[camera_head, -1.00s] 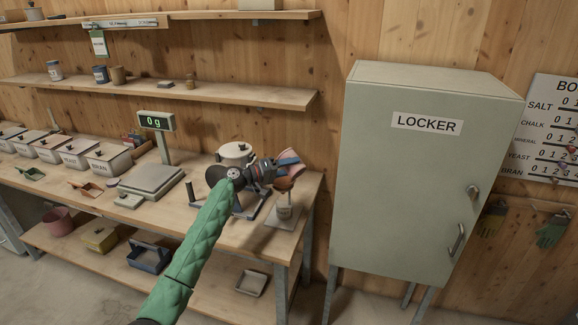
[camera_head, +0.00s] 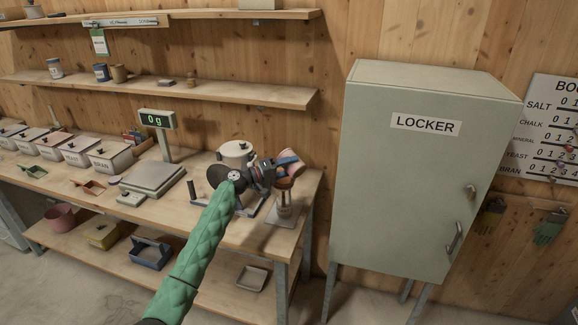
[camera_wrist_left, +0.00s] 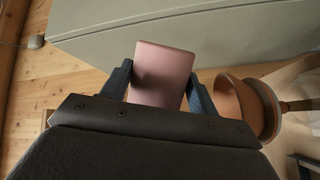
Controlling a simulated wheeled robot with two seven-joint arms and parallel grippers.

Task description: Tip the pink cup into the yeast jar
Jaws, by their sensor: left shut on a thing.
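The pink cup (camera_wrist_left: 162,75) is held between the two dark blue fingers of my left gripper (camera_wrist_left: 160,90), which is shut on it. In the head view the cup (camera_head: 296,170) is tilted, close above a brown funnel-like piece (camera_head: 284,184) over a small jar (camera_head: 284,206) near the bench's right end. This looks like the yeast jar, but its label is too small to read. In the wrist view the terracotta funnel (camera_wrist_left: 236,106) is to the right of the cup. Whether anything is in the cup or pouring cannot be told. My right gripper is out of view.
A lidded pot (camera_head: 235,152) stands behind my left forearm. A scale (camera_head: 152,178) with a display reading 0 g and several lidded bins (camera_head: 108,157) are further left on the bench. The grey locker (camera_head: 420,190) stands just right of the bench.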

